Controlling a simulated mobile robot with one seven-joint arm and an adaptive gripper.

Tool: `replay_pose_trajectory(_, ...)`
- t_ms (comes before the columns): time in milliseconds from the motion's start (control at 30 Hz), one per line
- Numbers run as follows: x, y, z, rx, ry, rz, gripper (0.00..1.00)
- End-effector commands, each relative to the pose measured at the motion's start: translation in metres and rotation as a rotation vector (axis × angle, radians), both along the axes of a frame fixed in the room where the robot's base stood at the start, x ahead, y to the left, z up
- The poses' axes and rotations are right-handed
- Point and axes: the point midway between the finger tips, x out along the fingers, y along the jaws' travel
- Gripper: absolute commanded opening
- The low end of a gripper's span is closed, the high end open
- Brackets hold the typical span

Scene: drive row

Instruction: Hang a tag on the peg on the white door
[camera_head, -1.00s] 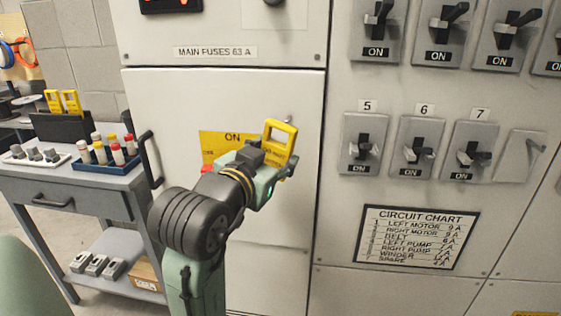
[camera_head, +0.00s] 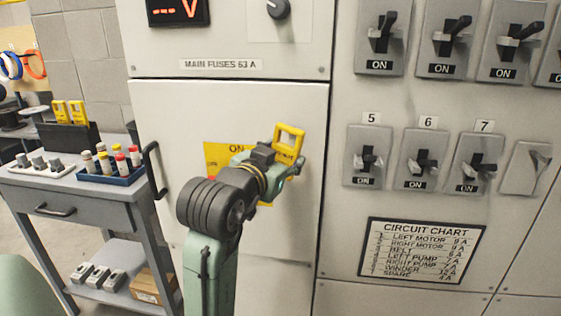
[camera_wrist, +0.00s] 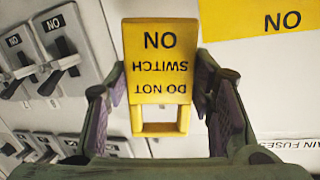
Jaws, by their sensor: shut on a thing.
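My gripper (camera_head: 281,163) is in front of the white door (camera_head: 168,115), at its right side. It is shut on a yellow tag (camera_wrist: 158,60), which also shows in the head view (camera_head: 290,133). In the wrist view the tag reads "DO NOT SWITCH ON" upside down, between my two fingers (camera_wrist: 158,85). The tag's open loop points up in the head view. I cannot make out the peg now; the tag is over the area where it showed. Whether the loop is around the peg or just before it, I cannot tell.
A yellow sign (camera_head: 222,153) on the door is partly behind my arm. Switches (camera_head: 420,160) line the panel at right. At left, a grey cart (camera_head: 95,205) carries two more yellow tags (camera_head: 68,112) in a black holder and a blue tray (camera_head: 110,178) of fuses.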

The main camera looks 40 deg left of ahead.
Motion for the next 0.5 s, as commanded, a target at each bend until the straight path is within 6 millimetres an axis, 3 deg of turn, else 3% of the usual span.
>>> replay_pose_trajectory(500,0.026,0.015,-0.006,-0.001,0.0,-0.001,0.22)
